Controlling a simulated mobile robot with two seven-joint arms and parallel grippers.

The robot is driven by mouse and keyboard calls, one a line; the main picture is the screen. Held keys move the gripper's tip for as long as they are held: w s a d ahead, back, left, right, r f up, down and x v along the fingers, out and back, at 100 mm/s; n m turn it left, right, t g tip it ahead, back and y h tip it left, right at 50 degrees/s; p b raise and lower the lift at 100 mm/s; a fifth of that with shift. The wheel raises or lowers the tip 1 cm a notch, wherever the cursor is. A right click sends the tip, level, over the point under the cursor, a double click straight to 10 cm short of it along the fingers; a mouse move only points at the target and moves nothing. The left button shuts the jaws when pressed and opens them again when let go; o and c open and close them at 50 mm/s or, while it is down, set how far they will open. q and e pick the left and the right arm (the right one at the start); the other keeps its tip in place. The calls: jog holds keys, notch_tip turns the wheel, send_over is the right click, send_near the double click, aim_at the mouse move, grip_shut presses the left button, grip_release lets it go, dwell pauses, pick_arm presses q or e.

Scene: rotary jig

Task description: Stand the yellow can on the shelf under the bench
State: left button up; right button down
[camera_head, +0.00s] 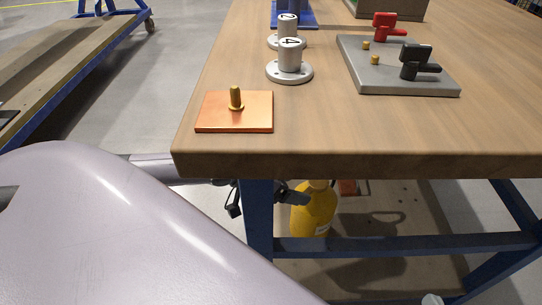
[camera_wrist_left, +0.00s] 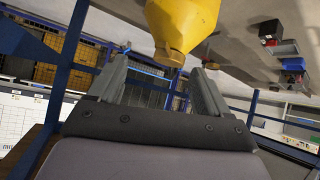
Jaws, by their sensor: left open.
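The yellow can (camera_head: 313,212) is under the bench, behind its front rail, in the head view. It looks upright with its narrow top upward; whether its base rests on the shelf (camera_head: 390,222) is hard to tell. My left gripper (camera_head: 290,194) reaches in under the bench top, at the upper left of the can. In the left wrist view, which looks turned upside down, the can (camera_wrist_left: 182,25) hangs in from the top edge. Its narrow end lies between the tips of my open left gripper (camera_wrist_left: 160,66), with gaps at both sides. My right gripper is not seen.
The wooden bench top (camera_head: 330,125) overhangs my left arm. A blue leg (camera_head: 258,220) and a blue rail (camera_head: 400,243) frame the space below. The bench top carries a copper plate (camera_head: 235,112), numbered posts and clamps. Small bins (camera_wrist_left: 288,48) show beyond the can.

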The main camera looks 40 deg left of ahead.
pick_arm(q)
jog(key=p+v, duration=0.3)
jog(key=v, duration=0.5)
jog(key=shift+s+r, duration=0.25)
pick_arm(e)
jog(key=d+h, duration=0.1)
jog(key=s+d+h, duration=0.1)
jog(key=d, duration=0.1)
jog(key=shift+s+n, duration=0.1)
jog(key=shift+n, duration=0.2)
pick_arm(q)
jog(key=shift+a, duration=0.15)
